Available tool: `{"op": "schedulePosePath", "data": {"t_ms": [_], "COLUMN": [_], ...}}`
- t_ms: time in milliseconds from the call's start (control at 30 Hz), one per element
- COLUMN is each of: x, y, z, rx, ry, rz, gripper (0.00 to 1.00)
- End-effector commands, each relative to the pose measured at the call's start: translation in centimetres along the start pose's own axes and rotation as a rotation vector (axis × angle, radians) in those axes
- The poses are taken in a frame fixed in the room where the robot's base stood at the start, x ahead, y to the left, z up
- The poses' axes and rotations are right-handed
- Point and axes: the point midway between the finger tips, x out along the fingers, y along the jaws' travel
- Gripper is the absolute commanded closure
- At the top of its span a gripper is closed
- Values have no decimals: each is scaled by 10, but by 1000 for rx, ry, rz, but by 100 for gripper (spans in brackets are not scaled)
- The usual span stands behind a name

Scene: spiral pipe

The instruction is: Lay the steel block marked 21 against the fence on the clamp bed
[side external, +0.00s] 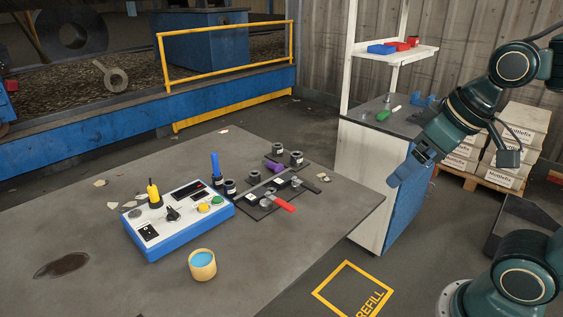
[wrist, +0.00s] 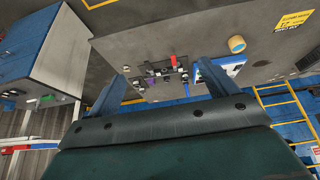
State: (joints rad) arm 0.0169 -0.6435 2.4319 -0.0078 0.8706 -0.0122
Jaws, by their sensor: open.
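The clamp bed (side external: 262,210) is a dark plate on the grey table, with a red-handled clamp (side external: 284,204) on it. Small grey and dark pieces stand on and around it, some with pale labels. The labels are too small to read, so I cannot tell which piece is the block marked 21, nor make out the fence. My gripper (side external: 395,182) is open and empty, high and to the right of the table's corner, well apart from the bed. In the wrist view its two blue fingers (wrist: 162,70) are spread, with the distant bed cluster seen between them.
A blue-white control box (side external: 178,218) with knobs and a yellow cup (side external: 202,264) are left of the bed. Labelled dark cylinders (side external: 296,159) and a purple piece (side external: 275,167) stand behind it. A white cabinet (side external: 375,190) stands right of the table. The table's front is mostly bare.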

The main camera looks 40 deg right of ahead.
Motion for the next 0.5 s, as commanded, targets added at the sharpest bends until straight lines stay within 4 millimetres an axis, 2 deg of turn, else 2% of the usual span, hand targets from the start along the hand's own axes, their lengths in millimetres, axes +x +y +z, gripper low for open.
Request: {"op": "schedulePosePath", "data": {"t_ms": [100, 200, 500], "x": [-4, -5, -5], "y": [-2, -2, -2], "z": [19, 27, 31], "rx": [1, 3, 3], "ry": [7, 9, 8], "rz": [-2, -3, -3], "gripper": [15, 15, 15]}}
